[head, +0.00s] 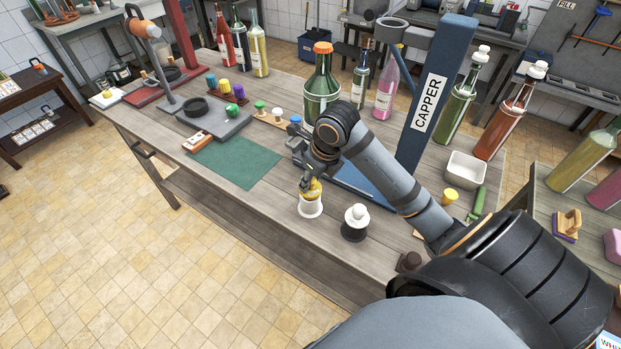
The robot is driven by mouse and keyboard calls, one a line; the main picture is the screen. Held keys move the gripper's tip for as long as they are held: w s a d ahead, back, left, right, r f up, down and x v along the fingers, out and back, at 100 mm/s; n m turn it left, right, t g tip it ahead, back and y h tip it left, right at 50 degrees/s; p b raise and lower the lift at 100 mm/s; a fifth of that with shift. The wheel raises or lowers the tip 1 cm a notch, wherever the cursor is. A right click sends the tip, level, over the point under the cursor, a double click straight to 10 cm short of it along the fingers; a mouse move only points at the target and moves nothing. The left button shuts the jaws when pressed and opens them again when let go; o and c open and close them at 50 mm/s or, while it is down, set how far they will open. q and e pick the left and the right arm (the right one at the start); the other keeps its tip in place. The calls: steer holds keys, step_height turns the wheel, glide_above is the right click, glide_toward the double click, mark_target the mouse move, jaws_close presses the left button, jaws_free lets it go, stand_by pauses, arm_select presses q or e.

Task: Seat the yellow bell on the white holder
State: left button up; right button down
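The yellow bell (313,191) is at the top of the white holder (310,209), near the front edge of the wooden workbench. It looks roughly upright, but I cannot tell whether it is fully seated or just above the holder. My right gripper (311,183) points down from above, with its fingers at the bell's upper part and partly hiding it. At this size I cannot tell whether the fingers grip the bell or are slightly open around it. My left gripper is not in view.
A black holder with a white bell (355,222) stands close to the right. The blue capper (430,100) and a green demijohn (322,85) stand behind my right arm. A green mat (235,162) lies bare to the left. A white bin (465,169) sits farther right.

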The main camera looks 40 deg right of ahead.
steer(key=shift+f+b, duration=0.8)
steer(key=shift+f, duration=0.1)
steer(key=c, duration=1)
jaws_free()
steer(key=shift+o, duration=0.2)
steer(key=v, duration=1.2)
